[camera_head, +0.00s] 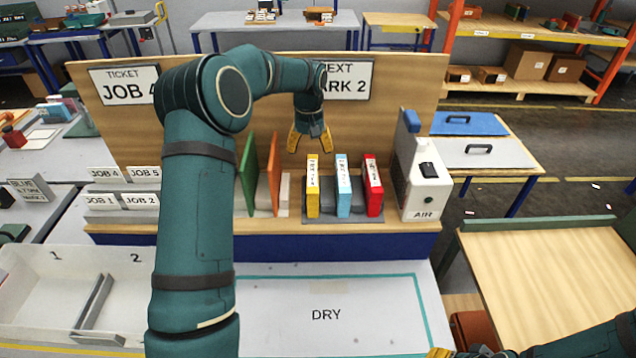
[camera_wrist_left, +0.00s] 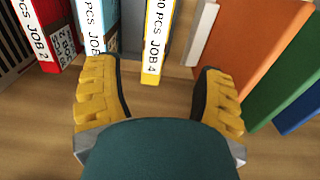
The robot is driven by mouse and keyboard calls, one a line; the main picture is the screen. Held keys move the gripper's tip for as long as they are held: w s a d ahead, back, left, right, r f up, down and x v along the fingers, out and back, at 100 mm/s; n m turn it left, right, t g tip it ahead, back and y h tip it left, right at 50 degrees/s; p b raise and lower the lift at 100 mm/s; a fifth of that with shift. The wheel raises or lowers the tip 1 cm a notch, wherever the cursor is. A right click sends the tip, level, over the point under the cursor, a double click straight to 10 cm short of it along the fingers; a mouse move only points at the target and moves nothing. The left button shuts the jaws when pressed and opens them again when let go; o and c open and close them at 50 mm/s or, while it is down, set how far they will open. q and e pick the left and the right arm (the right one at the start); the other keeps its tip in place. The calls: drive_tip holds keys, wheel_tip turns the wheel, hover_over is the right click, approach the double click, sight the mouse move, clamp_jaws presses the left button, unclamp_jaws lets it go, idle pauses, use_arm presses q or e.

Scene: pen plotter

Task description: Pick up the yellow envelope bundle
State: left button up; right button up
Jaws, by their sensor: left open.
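The yellow envelope bundle (camera_head: 313,190) stands upright on the shelf, left of a light-blue bundle (camera_head: 343,190) and a red bundle (camera_head: 373,190). My left gripper (camera_head: 309,143) is open and empty, above and behind the yellow bundle, fingers pointing down. In the left wrist view the yellow bundle (camera_wrist_left: 156,45), labelled JOB 4, lies beyond and between the open fingers (camera_wrist_left: 158,80), apart from both. The light-blue bundle (camera_wrist_left: 97,25) is near one fingertip.
Green (camera_head: 247,175) and orange (camera_head: 274,175) upright panels stand left of the bundles. A white AIR unit (camera_head: 424,185) stands to their right. A wooden back board (camera_head: 400,90) rises behind. The DRY area (camera_head: 326,314) in front is clear.

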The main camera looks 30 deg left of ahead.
sight(312, 172)
use_arm(q)
drive_tip(key=f, duration=0.5)
drive_tip(key=shift+w+f, duration=0.25)
drive_tip(key=shift+w, duration=0.05)
drive_tip(key=shift+s+d+f, duration=0.1)
drive_tip(key=shift+s+f, duration=0.15)
drive_tip(key=shift+f, duration=0.45)
drive_tip(key=f, duration=0.5)
drive_tip(key=shift+d+p, duration=0.25)
drive_tip(key=shift+p, duration=0.1)
drive_tip(key=shift+r, duration=0.1)
drive_tip(key=shift+c, duration=0.2)
clamp_jaws()
